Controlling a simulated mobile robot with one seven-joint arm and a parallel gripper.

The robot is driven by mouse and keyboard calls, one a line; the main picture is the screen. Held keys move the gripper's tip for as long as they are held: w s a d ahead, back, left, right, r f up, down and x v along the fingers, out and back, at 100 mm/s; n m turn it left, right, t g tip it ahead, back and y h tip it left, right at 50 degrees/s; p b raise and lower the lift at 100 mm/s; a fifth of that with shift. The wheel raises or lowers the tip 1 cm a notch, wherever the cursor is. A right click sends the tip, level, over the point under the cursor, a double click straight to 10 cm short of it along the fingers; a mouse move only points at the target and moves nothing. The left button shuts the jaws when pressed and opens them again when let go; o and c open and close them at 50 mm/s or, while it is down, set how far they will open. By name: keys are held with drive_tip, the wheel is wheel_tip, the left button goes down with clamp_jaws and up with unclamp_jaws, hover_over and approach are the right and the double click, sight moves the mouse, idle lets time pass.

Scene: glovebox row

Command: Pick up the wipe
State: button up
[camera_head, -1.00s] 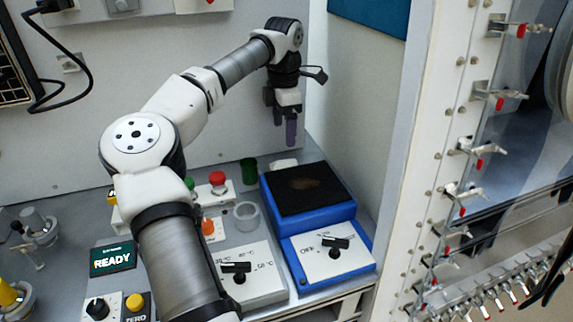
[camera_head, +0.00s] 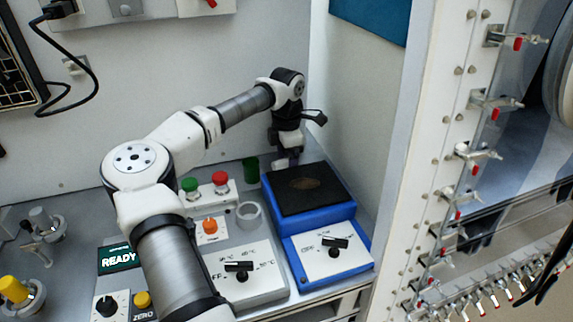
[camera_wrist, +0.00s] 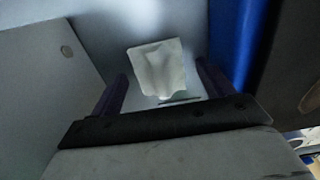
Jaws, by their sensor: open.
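The wipe is a pale, creased, roughly square piece (camera_wrist: 158,66) in the middle of the wrist view. It lies on the grey surface between and beyond the two dark fingers of my gripper (camera_wrist: 162,78). The fingers are apart with nothing held between them. In the head view my gripper (camera_head: 287,158) points down at the back of the bench, just behind the blue device. There the arm and the device hide most of the wipe.
The blue device with a black top (camera_head: 308,190) stands right in front of my gripper; its blue side (camera_wrist: 238,40) is close to the right finger. A green cylinder (camera_head: 251,168) stands to the left. The back wall and right side wall are close.

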sight(286, 160)
drive_tip(key=c, duration=1.1)
drive_tip(key=shift+o, duration=0.2)
drive_tip(key=shift+r, duration=0.1)
wheel_tip(286, 160, up, 20)
drive_tip(key=b, duration=0.2)
drive_tip(key=o, duration=0.4)
drive_tip(key=c, duration=0.3)
